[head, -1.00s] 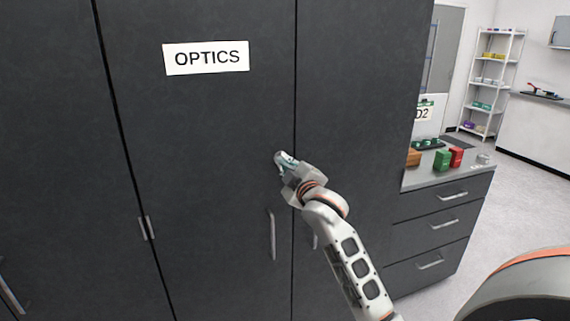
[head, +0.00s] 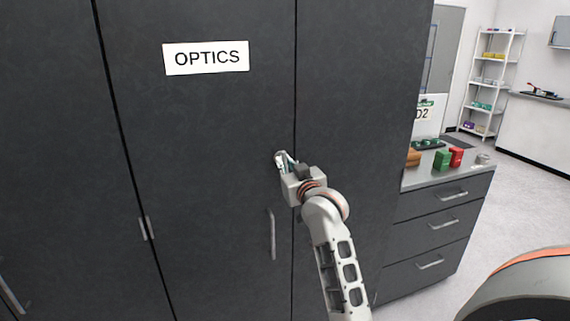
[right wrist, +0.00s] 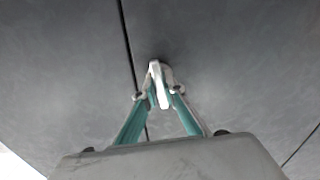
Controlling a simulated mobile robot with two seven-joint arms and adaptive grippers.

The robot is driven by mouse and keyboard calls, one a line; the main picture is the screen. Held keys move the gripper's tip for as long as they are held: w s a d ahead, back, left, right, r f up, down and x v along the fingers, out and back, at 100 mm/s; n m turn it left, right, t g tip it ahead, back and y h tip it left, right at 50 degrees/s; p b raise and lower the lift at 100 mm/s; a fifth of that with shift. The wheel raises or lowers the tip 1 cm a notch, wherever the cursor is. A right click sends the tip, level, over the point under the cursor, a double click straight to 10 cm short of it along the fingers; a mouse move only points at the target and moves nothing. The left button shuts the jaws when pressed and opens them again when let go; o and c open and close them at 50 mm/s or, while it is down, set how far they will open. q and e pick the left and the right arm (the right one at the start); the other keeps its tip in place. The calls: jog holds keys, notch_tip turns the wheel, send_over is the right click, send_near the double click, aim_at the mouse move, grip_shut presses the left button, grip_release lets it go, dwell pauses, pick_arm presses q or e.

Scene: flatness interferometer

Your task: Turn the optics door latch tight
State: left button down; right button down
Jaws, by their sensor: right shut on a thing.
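The dark grey optics door (head: 205,130) carries a white "OPTICS" label (head: 206,57) and is closed. Its latch is a small pale metal piece (right wrist: 158,82) near the door's right edge, seen between my fingertips in the right wrist view. My right gripper (head: 282,160) is at the latch, its two green-sided fingers closed on it from both sides. In the head view the gripper hides most of the latch (head: 279,156). My left gripper is not in view.
A vertical bar handle (head: 271,234) is on the door below my right gripper. To the right is a low drawer unit (head: 440,225) with red and green boxes (head: 449,158) on its top. Open floor lies beyond it at the right.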

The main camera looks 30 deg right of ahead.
jog(key=shift+m, duration=0.6)
jog(key=c, duration=2.1)
grip_release()
jog(key=shift+c, duration=0.2)
jog(key=v, duration=1.2)
